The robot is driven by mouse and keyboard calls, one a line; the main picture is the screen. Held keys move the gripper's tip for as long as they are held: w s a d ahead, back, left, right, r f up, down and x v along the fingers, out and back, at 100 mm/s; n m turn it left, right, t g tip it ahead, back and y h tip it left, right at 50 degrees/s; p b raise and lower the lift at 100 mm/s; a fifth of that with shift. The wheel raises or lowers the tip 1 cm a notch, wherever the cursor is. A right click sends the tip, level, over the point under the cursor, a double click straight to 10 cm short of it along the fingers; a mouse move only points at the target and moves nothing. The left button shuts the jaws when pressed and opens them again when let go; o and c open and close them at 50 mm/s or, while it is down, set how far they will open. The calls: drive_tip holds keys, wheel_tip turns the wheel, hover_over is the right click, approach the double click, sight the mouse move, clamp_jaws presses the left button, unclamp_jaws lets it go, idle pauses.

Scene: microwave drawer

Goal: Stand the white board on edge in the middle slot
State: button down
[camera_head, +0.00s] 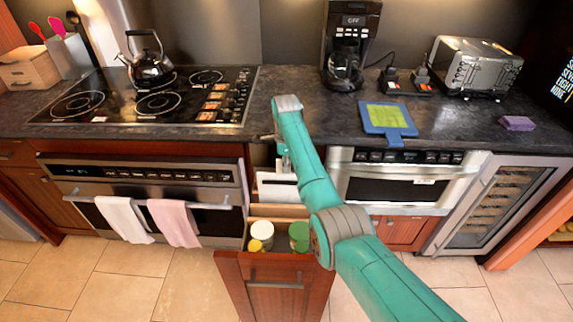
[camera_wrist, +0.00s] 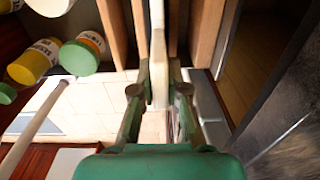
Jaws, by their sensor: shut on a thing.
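The white board (camera_wrist: 158,65) is gripped between the two fingers of my gripper (camera_wrist: 158,88) and shows edge-on in the wrist view. It lines up with the gap between the two middle wooden dividers, one of them the divider (camera_wrist: 140,35). How deep it sits there I cannot tell. In the head view a white panel (camera_head: 278,190) shows in the open drawer (camera_head: 287,273) below my gripper (camera_head: 283,150). My arm hides part of the drawer there.
A white-lidded jar (camera_head: 262,231), a yellow jar (camera_head: 254,245) and a green-lidded jar (camera_head: 299,232) stand in the drawer's front. The oven (camera_head: 150,185) is left of it, the microwave (camera_head: 395,185) right. The countertop (camera_head: 300,110) lies above.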

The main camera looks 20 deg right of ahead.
drive_tip(key=c, duration=0.5)
unclamp_jaws()
drive_tip(key=shift+c, duration=0.2)
drive_tip(key=shift+r, duration=3.5)
drive_tip(key=shift+d, duration=0.1)
